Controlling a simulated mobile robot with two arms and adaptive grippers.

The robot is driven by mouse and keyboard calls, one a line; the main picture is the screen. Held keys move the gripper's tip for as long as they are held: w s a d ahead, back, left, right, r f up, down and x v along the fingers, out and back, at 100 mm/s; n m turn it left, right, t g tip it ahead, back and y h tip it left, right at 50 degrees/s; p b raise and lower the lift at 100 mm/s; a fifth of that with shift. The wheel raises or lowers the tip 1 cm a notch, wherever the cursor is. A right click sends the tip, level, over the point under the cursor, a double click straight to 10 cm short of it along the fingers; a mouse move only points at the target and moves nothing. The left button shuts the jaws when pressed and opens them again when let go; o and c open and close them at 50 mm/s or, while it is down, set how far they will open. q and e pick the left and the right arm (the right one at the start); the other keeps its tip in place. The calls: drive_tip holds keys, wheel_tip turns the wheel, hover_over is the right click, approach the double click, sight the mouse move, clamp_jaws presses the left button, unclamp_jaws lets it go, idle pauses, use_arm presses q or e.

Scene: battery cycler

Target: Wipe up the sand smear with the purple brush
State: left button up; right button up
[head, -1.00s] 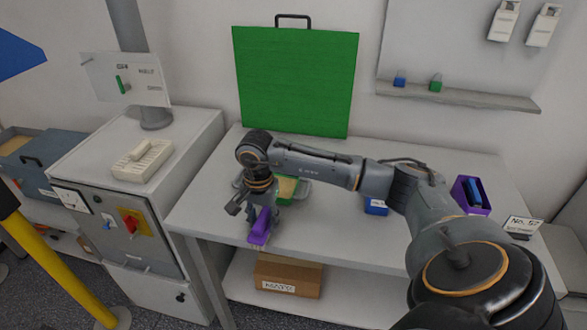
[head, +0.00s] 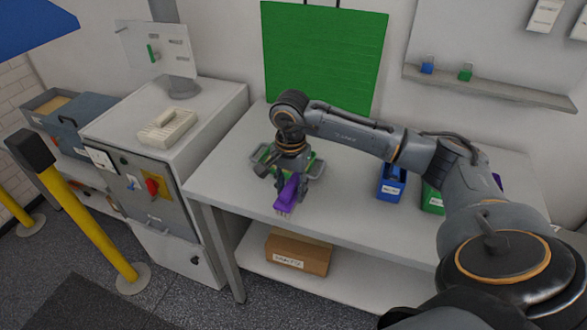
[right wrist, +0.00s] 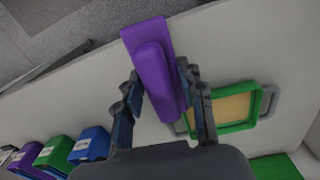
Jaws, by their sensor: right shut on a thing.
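The purple brush (head: 287,192) is held over the front part of the white workbench (head: 352,213), its pale bristle end towards the front edge. My right gripper (right wrist: 158,78) is shut on the purple brush (right wrist: 155,70), with a finger on either side of it. A green-rimmed tray (right wrist: 221,126) with grey handles and a tan, sand-coloured inside lies beside the gripper. In the head view the gripper partly hides this tray (head: 316,164). I cannot make out a separate sand smear on the bench. My left gripper is not in view.
A blue bin (head: 390,185) and a green bin (head: 432,200) stand on the bench to the right, partly behind my arm. A large green panel (head: 325,55) stands at the back. A grey cabinet (head: 150,185) adjoins the bench's left. A cardboard box (head: 297,253) sits on the lower shelf.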

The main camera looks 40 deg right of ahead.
drive_tip(key=r, duration=0.1)
drive_tip(key=r+p, duration=0.1)
drive_tip(key=shift+s+d+r, duration=0.2)
drive_tip(key=shift+r, duration=0.2)
drive_tip(key=shift+w+a+r, duration=0.1)
drive_tip(key=shift+r, duration=0.25)
